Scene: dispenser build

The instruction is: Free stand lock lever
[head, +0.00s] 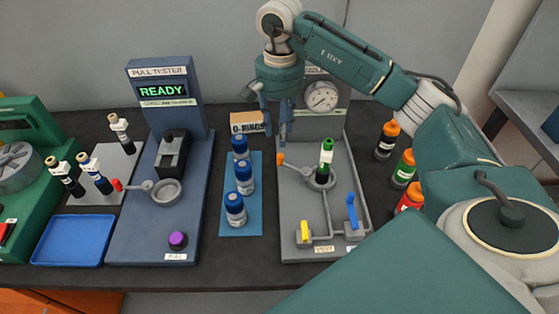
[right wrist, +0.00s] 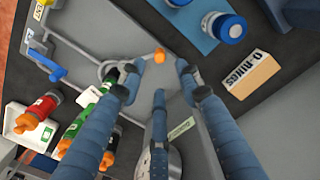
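On the grey stand (head: 352,185) at the right, a lever with an orange knob (head: 281,158) sticks out to the left of the ring that holds a green-capped bottle (head: 326,157). My right gripper (head: 274,136) points down just behind and above the orange knob, fingers apart and empty. In the right wrist view the orange knob (right wrist: 159,56) shows between and slightly beyond the two fingertips (right wrist: 160,66); I see no contact. The stand also has a yellow lever (head: 305,231) and a raised blue lever (head: 351,210) at its front. My left gripper is out of view.
An O-rings box (head: 247,122) and several blue-capped bottles on a blue mat (head: 241,229) stand left of the gripper. The blue pull tester (head: 135,225) reads READY.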

